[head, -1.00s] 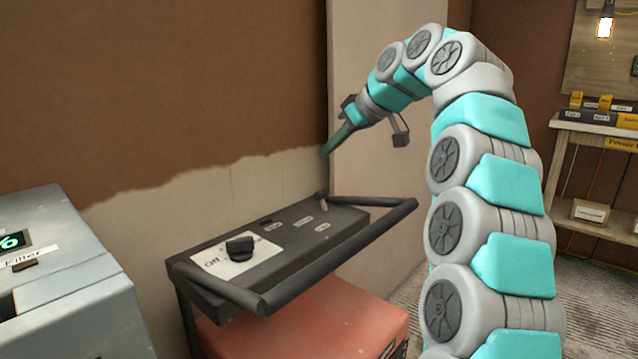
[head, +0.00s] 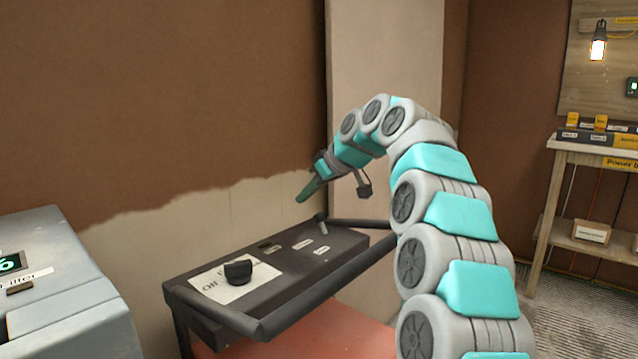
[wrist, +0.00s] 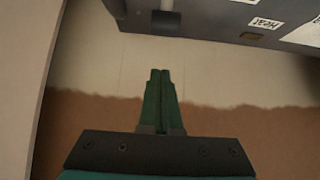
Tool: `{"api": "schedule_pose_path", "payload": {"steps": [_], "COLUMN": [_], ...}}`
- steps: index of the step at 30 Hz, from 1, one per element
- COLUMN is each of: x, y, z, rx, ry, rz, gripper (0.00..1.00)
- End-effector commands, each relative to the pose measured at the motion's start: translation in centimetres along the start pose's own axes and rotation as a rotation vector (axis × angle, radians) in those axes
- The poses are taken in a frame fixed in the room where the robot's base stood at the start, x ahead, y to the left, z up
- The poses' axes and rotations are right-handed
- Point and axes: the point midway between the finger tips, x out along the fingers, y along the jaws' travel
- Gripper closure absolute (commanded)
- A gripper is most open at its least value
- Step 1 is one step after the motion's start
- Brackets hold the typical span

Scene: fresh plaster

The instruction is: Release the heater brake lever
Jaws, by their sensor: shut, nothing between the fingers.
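The heater has a dark top panel (head: 287,267) over a red body (head: 345,337). A small grey lever (head: 321,223) stands at the panel's far end, tilted. In the wrist view a dark stub at the panel's edge (wrist: 165,22) may be this lever; I cannot tell for sure. My gripper (head: 300,199) is shut and empty, just above and to the left of the lever in the head view, apparently apart from it. Its green fingers (wrist: 160,74) point toward the panel edge in the wrist view.
A black knob (head: 238,271) sits on a white "Off" plate, and a dark handle bar (head: 225,314) rims the panel. The half-plastered wall (head: 150,120) is close behind. A grey machine (head: 65,290) stands at left, a wooden shelf (head: 590,150) at right.

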Motion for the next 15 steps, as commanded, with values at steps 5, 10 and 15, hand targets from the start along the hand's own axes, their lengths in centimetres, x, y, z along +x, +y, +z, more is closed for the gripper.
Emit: {"api": "schedule_pose_path", "payload": {"steps": [5,10,15], "x": [-0.4,-0.8,-1.1], "y": [0.0,0.0,0.0], "z": [1.3,2.6,3.4], "rx": [0.001,0.002,0.000], "ry": [0.004,0.003,0.004], "rz": [0.003,0.001,0.002], "gripper": [1.00,1.00,1.00]}}
